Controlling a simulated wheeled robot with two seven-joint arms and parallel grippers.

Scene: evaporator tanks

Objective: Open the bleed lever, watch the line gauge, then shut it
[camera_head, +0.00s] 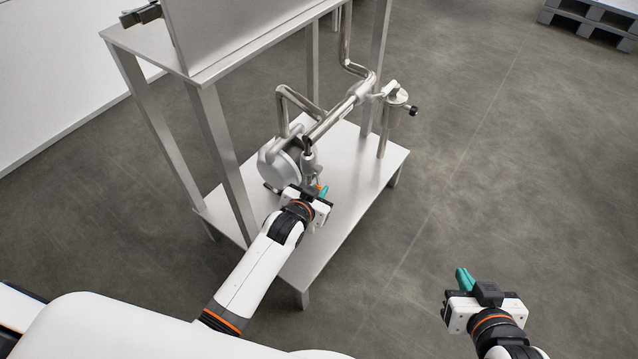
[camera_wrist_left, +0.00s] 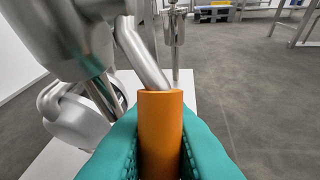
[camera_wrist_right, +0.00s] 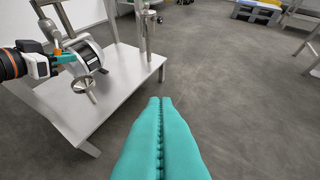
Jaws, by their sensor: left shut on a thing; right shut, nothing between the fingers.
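My left gripper (camera_head: 321,191) is shut on the orange grip of the bleed lever (camera_wrist_left: 161,130). In the left wrist view both teal fingers press on its sides, and a bare metal arm runs from the grip up to the pipe. In the head view the gripper hides most of the lever. A round grey housing (camera_head: 281,160), possibly the line gauge, sits just beyond it; I cannot read any dial on it. It also shows in the left wrist view (camera_wrist_left: 75,118). My right gripper (camera_head: 464,279) is shut and empty, over bare floor right of the stand.
The steel pipe (camera_head: 330,121) runs above a low metal shelf (camera_head: 362,185). A post with a black knob (camera_head: 413,111) stands at the shelf's far right. The tank stand's legs (camera_head: 222,150) rise left of my left arm. Floor on the right is clear; a pallet (camera_head: 590,18) lies far off.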

